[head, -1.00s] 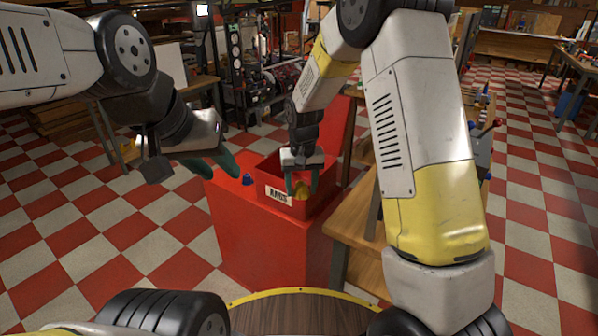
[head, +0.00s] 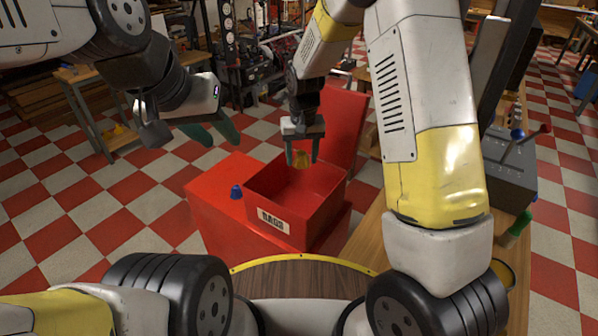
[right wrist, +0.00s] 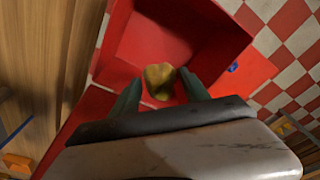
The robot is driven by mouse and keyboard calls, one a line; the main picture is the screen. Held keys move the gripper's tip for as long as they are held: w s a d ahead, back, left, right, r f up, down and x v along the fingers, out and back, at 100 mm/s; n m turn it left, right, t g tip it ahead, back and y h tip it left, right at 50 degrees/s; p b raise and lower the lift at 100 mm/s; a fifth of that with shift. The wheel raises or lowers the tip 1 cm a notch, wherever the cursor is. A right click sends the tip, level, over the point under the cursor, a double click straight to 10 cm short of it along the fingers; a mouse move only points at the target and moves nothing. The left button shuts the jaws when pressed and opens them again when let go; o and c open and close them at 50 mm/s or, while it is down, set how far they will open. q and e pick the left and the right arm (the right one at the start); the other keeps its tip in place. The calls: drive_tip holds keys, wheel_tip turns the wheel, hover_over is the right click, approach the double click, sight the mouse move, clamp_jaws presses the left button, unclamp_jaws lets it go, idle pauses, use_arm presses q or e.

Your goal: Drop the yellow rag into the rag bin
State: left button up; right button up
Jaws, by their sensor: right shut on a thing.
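The yellow rag (head: 301,159) is a small bunched lump between the fingertips of my right gripper (head: 302,156). That gripper is shut on it and holds it over the open red rag bin (head: 273,229), which has a white RAGS label on its front. In the right wrist view the rag (right wrist: 159,80) shows between the green fingers of the right gripper (right wrist: 160,92), with the red inside of the bin (right wrist: 165,35) behind it. My left gripper (head: 212,132) is empty, its green fingers apart, in the air left of the bin.
The bin sits on a red cabinet (head: 212,190) with a small blue knob-like object (head: 236,192) beside it. A raised red panel (head: 343,125) stands behind. A wooden bench (head: 362,245) with grey equipment (head: 508,170) is at right. Checkered floor is open at left.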

drive_tip(key=shift+w+f, duration=0.1)
drive_tip(key=shift+f, duration=2.9)
drive_tip(key=o, duration=1.5)
drive_tip(key=shift+r, duration=0.1)
drive_tip(key=r, duration=0.5)
drive_tip(key=s+r, duration=0.1)
drive_tip(key=r, duration=0.1)
drive_tip(key=shift+d+r, duration=0.1)
drive_tip(key=shift+r, duration=0.2)
